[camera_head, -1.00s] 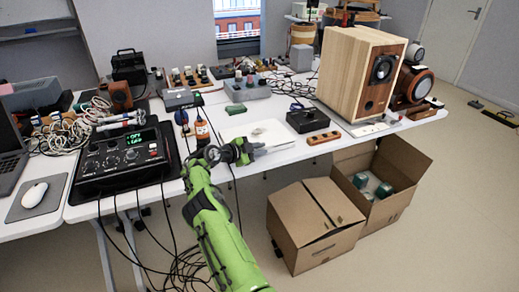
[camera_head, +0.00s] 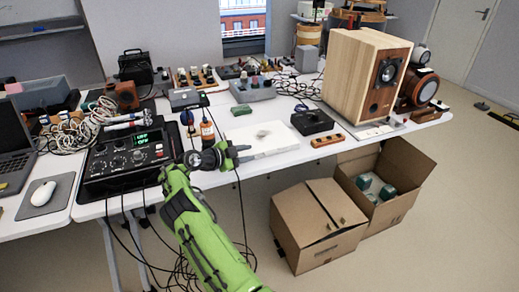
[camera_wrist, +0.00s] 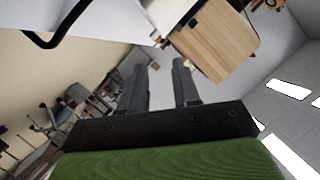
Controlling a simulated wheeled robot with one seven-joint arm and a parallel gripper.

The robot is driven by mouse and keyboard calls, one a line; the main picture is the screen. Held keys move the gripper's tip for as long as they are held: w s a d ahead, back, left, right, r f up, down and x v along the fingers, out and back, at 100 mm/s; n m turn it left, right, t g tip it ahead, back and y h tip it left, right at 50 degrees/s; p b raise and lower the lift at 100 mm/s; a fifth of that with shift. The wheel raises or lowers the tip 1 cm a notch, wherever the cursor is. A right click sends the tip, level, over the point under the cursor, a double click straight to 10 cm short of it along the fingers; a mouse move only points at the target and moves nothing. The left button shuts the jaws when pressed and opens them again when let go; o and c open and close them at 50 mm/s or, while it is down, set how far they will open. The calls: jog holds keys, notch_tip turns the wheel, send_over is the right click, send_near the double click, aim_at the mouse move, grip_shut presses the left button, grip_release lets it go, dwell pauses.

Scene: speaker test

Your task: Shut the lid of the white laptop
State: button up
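A flat white slab (camera_head: 268,146), which looks like the white laptop, lies near the front edge of the table, with a grey patch on top. No raised lid shows on it; I cannot tell its lid angle for sure. My gripper (camera_head: 243,153) is at its left front corner, close to it; I cannot tell whether they touch. In the wrist view my gripper (camera_wrist: 160,80) has its two fingers apart with nothing between them.
A black box (camera_head: 312,122) and wooden speaker (camera_head: 352,78) stand right. A dark open laptop (camera_head: 12,150) is far left. Cardboard boxes (camera_head: 315,225) sit on the floor.

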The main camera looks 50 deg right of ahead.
jog(key=p+v, duration=0.1)
jog(key=v, duration=0.6)
jog(key=shift+a, duration=0.25)
